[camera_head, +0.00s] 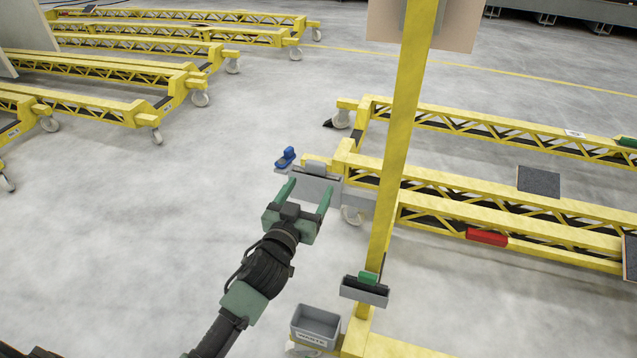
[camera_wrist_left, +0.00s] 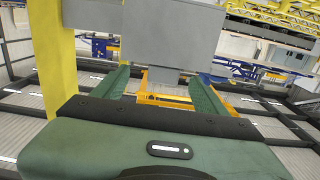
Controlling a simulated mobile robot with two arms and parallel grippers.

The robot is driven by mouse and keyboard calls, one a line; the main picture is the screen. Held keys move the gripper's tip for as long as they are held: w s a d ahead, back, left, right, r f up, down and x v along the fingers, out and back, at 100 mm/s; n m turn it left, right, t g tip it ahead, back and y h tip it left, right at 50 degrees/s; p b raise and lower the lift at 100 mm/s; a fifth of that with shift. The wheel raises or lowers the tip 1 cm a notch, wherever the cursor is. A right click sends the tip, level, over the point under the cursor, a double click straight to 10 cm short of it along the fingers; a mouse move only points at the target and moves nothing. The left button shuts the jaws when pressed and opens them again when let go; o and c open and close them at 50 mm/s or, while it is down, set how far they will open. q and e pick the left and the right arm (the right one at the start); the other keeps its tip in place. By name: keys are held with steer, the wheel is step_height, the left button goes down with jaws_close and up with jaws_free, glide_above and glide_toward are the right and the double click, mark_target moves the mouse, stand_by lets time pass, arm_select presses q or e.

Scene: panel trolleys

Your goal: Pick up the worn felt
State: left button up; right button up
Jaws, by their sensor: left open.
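My left gripper (camera_head: 309,185) is open, with its two green fingers pointing at a grey holder (camera_head: 308,191) on the end of a yellow trolley. A lighter grey piece (camera_head: 316,168) sticks up at the top of this holder. In the left wrist view a grey block (camera_wrist_left: 165,78) shows between the open fingers (camera_wrist_left: 160,84), with a larger grey box above it. I see no contact for sure. I cannot tell whether this grey piece is the worn felt. Dark grey flat pads also show on the trolley at right (camera_head: 538,181) and at the right edge (camera_head: 630,257). My right gripper is not in view.
A yellow post (camera_head: 398,140) rises right of my gripper. A blue tool (camera_head: 286,157) sits beside the holder. A grey labelled bin (camera_head: 316,326) and a tray with a green item (camera_head: 368,277) are near the post's foot.

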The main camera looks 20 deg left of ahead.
mark_target(315, 169)
arm_select(q)
steer(key=w, duration=0.1)
steer(key=w+r, duration=0.1)
steer(key=w+a+p, duration=0.1)
steer(key=shift+r, duration=0.3)
steer(key=w, duration=0.2)
steer(key=w+p, duration=0.1)
steer(key=shift+w+d+f, duration=0.1)
steer(key=shift+w+d, duration=0.15)
steer(key=shift+d, duration=0.05)
steer(key=shift+w+f, duration=0.15)
steer(key=shift+w, duration=0.4)
jaws_close()
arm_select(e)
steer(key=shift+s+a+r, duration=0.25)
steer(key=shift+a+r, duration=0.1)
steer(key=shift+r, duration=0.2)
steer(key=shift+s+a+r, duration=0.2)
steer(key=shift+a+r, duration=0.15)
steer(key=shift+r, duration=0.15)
